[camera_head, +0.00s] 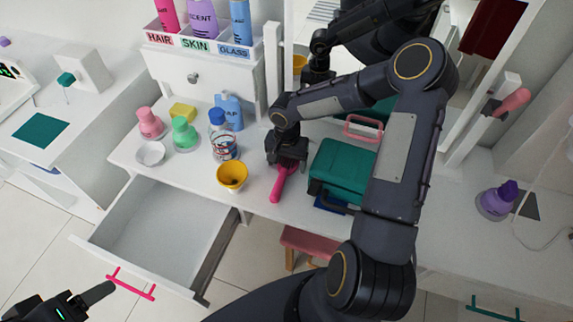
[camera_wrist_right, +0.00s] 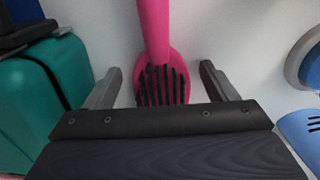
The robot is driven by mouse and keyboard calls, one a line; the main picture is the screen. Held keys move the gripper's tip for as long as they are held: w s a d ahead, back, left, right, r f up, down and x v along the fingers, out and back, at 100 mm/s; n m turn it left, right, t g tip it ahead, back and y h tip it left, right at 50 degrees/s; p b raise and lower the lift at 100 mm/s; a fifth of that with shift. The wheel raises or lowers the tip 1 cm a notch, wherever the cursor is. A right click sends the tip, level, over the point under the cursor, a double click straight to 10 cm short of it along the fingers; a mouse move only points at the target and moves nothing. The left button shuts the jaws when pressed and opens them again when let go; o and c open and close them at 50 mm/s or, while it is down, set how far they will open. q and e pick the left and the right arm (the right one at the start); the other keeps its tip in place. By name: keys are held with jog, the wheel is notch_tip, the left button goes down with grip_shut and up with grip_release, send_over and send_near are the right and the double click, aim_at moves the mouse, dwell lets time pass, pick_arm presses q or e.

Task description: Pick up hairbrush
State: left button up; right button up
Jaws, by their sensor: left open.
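The pink hairbrush (camera_head: 279,186) lies on the white table, between the yellow cup and the green case. In the right wrist view, its handle (camera_wrist_right: 155,30) points away, and its dark-bristled head (camera_wrist_right: 163,83) lies between my right fingers. My right gripper (camera_head: 287,160) is over the brush's head end. Its two fingers (camera_wrist_right: 160,72) are spread, with gaps on both sides of the brush; height above the table is hard to tell. My left gripper (camera_head: 98,292) is at the lower left, open and empty, near the drawer's pink handle, far from the brush.
A green case (camera_head: 338,166) stands close right of the brush; a yellow cup (camera_head: 232,177) stands to its left. Bottles, including a clear one with a blue cap (camera_head: 222,143), are further left. An open white drawer (camera_head: 160,232) juts out in front.

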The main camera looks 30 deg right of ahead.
jog(key=c, duration=0.9)
jog(key=shift+c, duration=0.2)
